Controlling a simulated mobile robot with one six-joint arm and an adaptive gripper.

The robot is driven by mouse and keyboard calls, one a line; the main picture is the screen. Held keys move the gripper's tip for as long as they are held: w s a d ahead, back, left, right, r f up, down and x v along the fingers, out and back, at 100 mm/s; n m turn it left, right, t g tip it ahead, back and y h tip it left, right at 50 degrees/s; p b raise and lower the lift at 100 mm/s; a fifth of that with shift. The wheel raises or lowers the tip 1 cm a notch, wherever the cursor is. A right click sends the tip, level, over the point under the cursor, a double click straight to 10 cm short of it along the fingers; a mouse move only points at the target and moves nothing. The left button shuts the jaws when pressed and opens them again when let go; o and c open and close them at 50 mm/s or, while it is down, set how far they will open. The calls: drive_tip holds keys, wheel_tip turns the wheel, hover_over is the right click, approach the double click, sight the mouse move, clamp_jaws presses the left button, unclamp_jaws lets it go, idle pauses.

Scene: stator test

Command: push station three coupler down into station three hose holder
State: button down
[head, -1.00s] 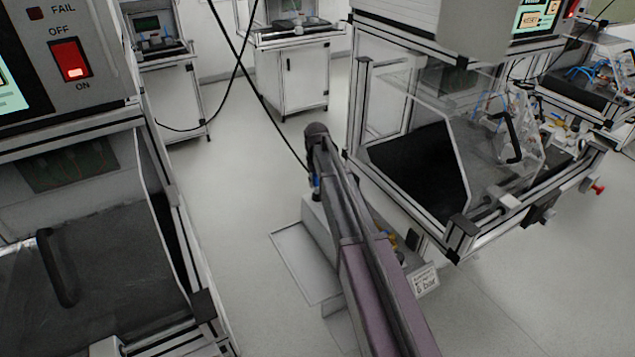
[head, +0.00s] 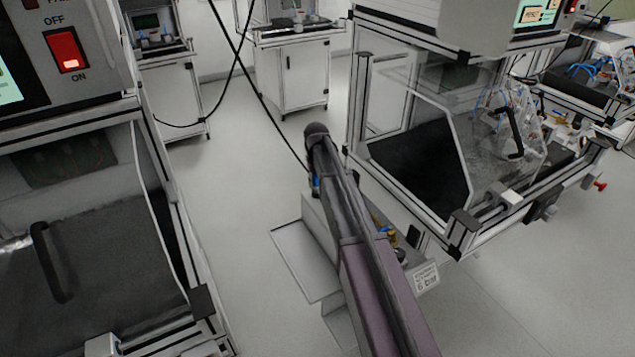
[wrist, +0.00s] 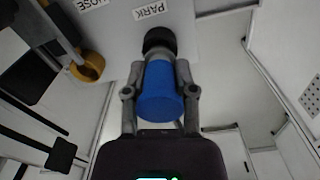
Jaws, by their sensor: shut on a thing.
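The blue coupler (wrist: 160,98) is between the two grey fingers of my gripper (wrist: 161,70) in the wrist view, and the gripper is shut on it. A dark round piece (wrist: 160,40) lies directly beyond its far end, against a white panel lettered HOSE and PARK (wrist: 150,10); it looks like the hose holder. I cannot tell how deep the coupler sits in it. In the head view a small bit of blue (head: 315,185) shows beneath the end of my arm, by a grey box-like stand; my fingers are hidden there.
A brass-coloured ring (wrist: 88,66) on dark parts lies left of the coupler in the wrist view. A sign reading 6 bar (head: 426,276) is on the stand. Framed test stations stand left (head: 90,230) and right (head: 455,235), with open floor between.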

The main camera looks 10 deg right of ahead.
drive_tip(key=shift+f+b, duration=0.55)
idle(0.7)
drive_tip(key=shift+c, duration=1.7)
unclamp_jaws()
drive_tip(key=shift+r, duration=0.1)
